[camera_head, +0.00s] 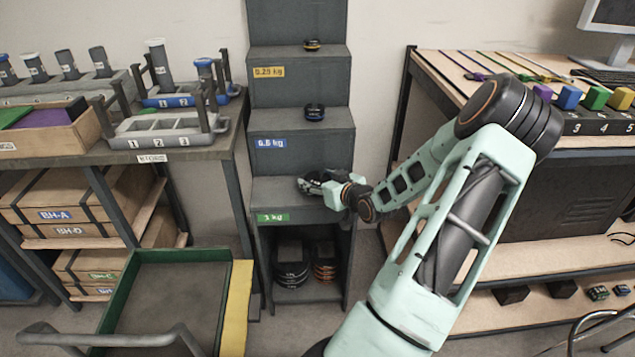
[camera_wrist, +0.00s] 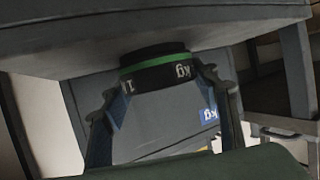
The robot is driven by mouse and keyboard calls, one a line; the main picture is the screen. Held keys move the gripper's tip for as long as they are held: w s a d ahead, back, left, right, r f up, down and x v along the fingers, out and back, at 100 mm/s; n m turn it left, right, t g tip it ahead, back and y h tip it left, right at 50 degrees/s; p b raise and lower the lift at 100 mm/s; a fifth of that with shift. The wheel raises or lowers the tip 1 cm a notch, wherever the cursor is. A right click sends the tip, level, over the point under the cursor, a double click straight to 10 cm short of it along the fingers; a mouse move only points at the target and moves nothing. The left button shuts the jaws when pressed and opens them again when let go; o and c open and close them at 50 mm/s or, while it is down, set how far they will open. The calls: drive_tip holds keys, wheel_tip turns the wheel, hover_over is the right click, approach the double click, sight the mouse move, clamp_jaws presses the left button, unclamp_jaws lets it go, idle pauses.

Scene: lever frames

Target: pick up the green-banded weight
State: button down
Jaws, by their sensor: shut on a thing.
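The green-banded weight (camera_wrist: 157,66) is a dark, short round piece with a bright green band and white "kg" lettering. It shows in the wrist view between the two fingers of my gripper (camera_wrist: 160,86), which are shut on it. In the head view my gripper (camera_head: 311,186) reaches in from the right, low over the step with the green "1 kg" label (camera_head: 272,217). There the weight is mostly hidden by the fingers and hard to tell from them. I cannot tell whether it touches the step.
Higher grey steps hold a blue-banded weight (camera_head: 315,112) and an orange-banded weight (camera_head: 312,45). Stacked discs (camera_head: 291,270) stand in the opening below. A workbench (camera_head: 225,150) is at left, a shelf unit (camera_head: 480,60) at right, and a green-rimmed tray cart (camera_head: 190,252) in front.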

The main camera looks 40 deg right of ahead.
drive_tip(key=shift+r, duration=0.25)
drive_tip(key=shift+r+p, duration=0.4)
drive_tip(key=shift+r, duration=0.15)
wheel_tip(320, 180, up, 2)
drive_tip(key=shift+p, duration=0.55)
drive_tip(key=w+r+p+v, duration=0.1)
drive_tip(key=p+v, duration=0.2)
drive_tip(key=v, duration=0.5)
drive_tip(key=a+r+p+v, duration=0.1)
drive_tip(key=r+p+v, duration=0.1)
drive_tip(key=v, duration=0.6)
drive_tip(key=shift+w+a+r+p, duration=0.15)
drive_tip(key=shift+w+a+p, duration=0.05)
drive_tip(key=shift+a+p, duration=0.2)
